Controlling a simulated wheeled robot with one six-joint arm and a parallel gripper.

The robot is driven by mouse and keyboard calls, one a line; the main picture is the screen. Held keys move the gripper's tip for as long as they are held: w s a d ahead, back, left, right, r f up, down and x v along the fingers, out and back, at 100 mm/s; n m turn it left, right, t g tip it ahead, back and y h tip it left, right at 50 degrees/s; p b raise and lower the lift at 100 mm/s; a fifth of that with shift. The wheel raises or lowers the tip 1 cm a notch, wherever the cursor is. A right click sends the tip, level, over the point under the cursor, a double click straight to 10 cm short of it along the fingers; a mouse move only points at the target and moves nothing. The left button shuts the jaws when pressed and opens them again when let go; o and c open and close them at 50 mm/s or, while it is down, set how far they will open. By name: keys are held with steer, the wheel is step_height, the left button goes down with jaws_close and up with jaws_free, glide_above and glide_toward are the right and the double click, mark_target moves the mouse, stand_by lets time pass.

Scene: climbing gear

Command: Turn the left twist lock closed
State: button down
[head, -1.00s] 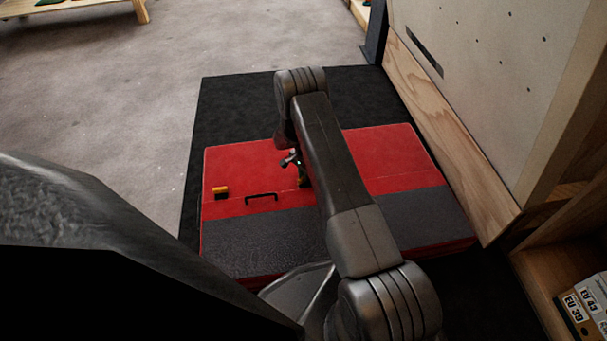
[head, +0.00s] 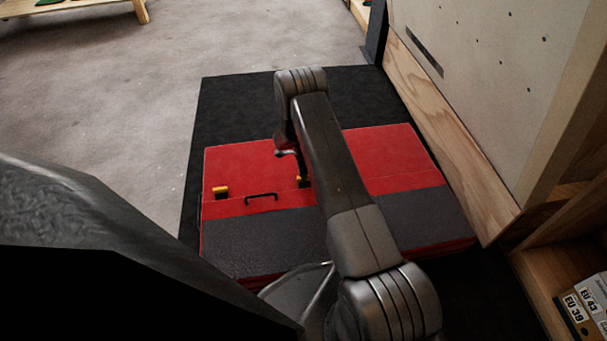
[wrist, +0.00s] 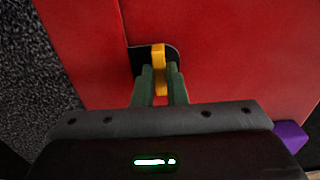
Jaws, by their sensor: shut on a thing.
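A yellow twist-lock lever (wrist: 158,53) on a black base plate (wrist: 136,58) shows in the wrist view. My gripper (wrist: 161,74) has its two green fingers shut on this lever, one on each side. In the head view this lock (head: 299,178) is a small yellow spot right of the black handle, mostly hidden by my arm. Another yellow lock (head: 220,190) sits left of the handle, apart from my gripper. Both are on the red pad (head: 240,165). The angle of the held lever is hard to read in the head view.
The black handle (head: 261,197) stands up between the two locks. The pad has a dark grey panel (head: 262,240) in front and lies on a black mat (head: 235,105). A wooden-edged wall (head: 460,130) rises at the right.

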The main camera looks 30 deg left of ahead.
stand_by(0.4)
steer(key=c, duration=1.5)
jaws_free()
steer(key=shift+o, duration=0.2)
steer(key=shift+r, duration=0.1)
step_height(320, 180, up, 14)
steer(key=p, duration=0.5)
step_height(320, 180, down, 14)
steer(key=b, duration=0.5)
